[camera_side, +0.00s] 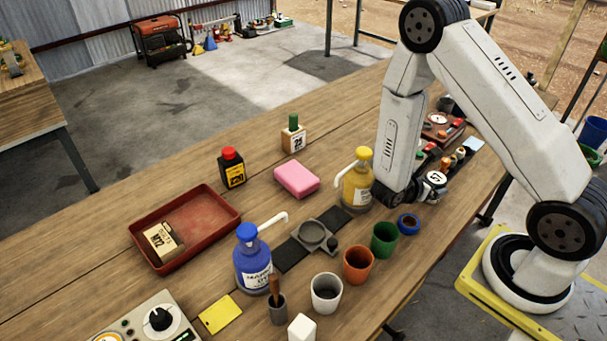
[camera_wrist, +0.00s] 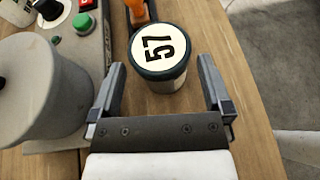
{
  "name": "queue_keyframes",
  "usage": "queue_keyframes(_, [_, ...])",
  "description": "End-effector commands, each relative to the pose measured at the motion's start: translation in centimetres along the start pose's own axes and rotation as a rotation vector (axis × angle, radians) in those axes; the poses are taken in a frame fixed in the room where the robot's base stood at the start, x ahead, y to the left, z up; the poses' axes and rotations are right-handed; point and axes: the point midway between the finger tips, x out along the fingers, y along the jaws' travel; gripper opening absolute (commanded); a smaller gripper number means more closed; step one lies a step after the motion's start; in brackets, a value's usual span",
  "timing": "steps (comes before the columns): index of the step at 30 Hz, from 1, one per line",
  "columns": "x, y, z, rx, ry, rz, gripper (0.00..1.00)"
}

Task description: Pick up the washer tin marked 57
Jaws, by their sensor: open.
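The washer tin marked 57 (camera_wrist: 159,55) is a round tin with a white top, a dark rim and black digits. In the wrist view it stands just past my gripper (camera_wrist: 161,92), roughly centred between the two fingertips. The fingers are spread wide and hold nothing. In the side view the tin (camera_side: 436,183) stands on the bench just right of my gripper (camera_side: 409,198), whose fingers are mostly hidden there.
In the wrist view a grey cylinder (camera_wrist: 40,90) stands close left of my gripper, and a control box with a green button (camera_wrist: 83,23) lies behind it. An orange object (camera_wrist: 138,12) is just beyond the tin. A blue ring (camera_side: 408,224) and green cup (camera_side: 384,240) stand nearby.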

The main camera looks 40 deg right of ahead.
Motion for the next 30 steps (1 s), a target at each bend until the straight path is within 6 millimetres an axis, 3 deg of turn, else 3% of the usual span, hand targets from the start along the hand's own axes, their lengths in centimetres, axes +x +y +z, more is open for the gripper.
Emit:
queue_keyframes(10, [3.1,-0.1,-0.1,0.002,0.0,-0.003,1.0])
queue_keyframes(27, [3.3,-0.1,-0.1,0.001,0.0,0.0,1.0])
queue_keyframes(28, [3.3,-0.1,-0.1,0.001,0.0,0.0,0.97])
queue_keyframes(30, [3.3,-0.1,-0.1,0.001,0.0,0.0,0.75])
